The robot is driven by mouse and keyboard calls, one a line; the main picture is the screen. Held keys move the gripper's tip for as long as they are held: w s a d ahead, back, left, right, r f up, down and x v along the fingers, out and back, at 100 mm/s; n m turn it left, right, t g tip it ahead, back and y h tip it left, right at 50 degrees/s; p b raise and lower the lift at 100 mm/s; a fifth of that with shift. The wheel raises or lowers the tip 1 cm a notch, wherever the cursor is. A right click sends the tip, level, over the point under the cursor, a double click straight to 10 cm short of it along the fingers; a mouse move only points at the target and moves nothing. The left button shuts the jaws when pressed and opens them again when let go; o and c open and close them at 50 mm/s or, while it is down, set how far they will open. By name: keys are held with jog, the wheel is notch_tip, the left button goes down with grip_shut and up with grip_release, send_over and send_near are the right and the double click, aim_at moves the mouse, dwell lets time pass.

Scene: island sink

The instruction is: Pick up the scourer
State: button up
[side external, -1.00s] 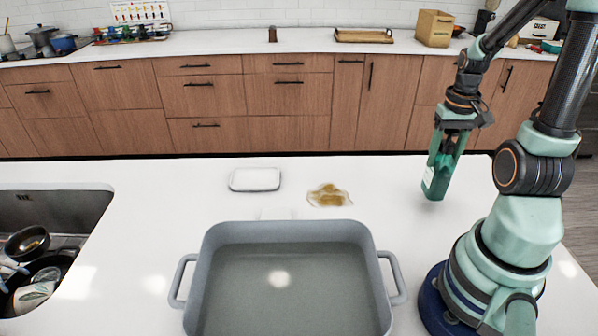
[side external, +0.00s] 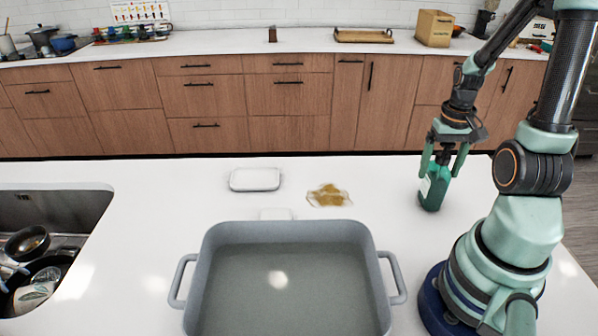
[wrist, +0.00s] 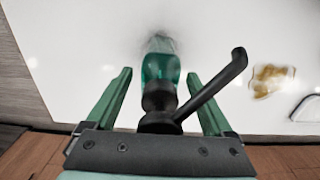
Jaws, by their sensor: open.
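The bottle appears upright on the counter.
A white rectangular dish (side external: 255,179) lies left of the yellow-brown piece. A large grey basin (side external: 213,240) with side handles fills the front middle. A sink (side external: 50,206) with dishes is at the left. The counter between bottle and yellow-brown piece is clear.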

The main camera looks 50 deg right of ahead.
notch_tip(320, 180, up, 12)
jog(key=w+a+r+n+t+h, duration=0.1)
jog(key=w+a+r+n+t, duration=0.1)
jog(key=w+a, duration=0.6)
jog(key=a+r+n, duration=0.1)
jog(key=a+n, duration=0.1)
jog(key=shift+a+n+t, duration=0.4)
jog(key=shift+o, duration=1.1)
jog(key=w+a+r+n+t, duration=0.1)
jog(key=a+n, duration=0.1)
jog(key=a, duration=0.4)
jog(key=w+a+r+n+t+y, duration=0.1)
jog(key=a+n, duration=0.1)
jog(key=a, duration=0.4)
jog(key=shift+t, duration=0.4)
jog(key=shift+d, duration=0.1)
jog(key=shift+w, duration=0.1)
